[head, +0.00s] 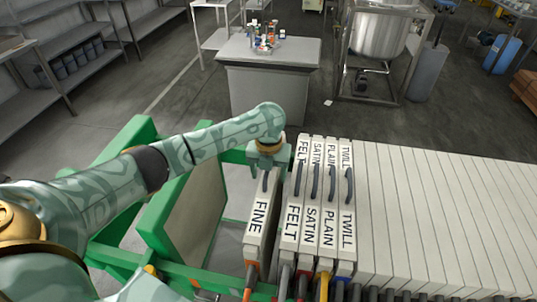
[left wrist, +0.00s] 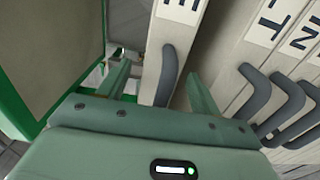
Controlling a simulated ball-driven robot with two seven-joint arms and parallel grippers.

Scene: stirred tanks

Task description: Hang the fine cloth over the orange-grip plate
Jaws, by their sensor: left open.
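The fine cloth (head: 258,225), a white panel labelled FINE with a dark curved handle, stands upright in the green frame, apart from the other cloths by a narrow gap. An orange grip (head: 250,274) shows just below its near end; the plate itself is mostly hidden there. My left gripper (head: 267,172) is open above the far part of the fine cloth. In the left wrist view its fingers (left wrist: 160,90) stand either side of the cloth's dark handle (left wrist: 168,70); I cannot tell whether they touch it. My right gripper is not in view.
Cloths labelled FELT (head: 293,222), SATIN (head: 311,228), PLAIN (head: 328,230) and TWILL (head: 347,228) stand close on the right, before a long row of white plates (head: 430,215). The green frame (head: 160,215) has an open gap left of the fine cloth.

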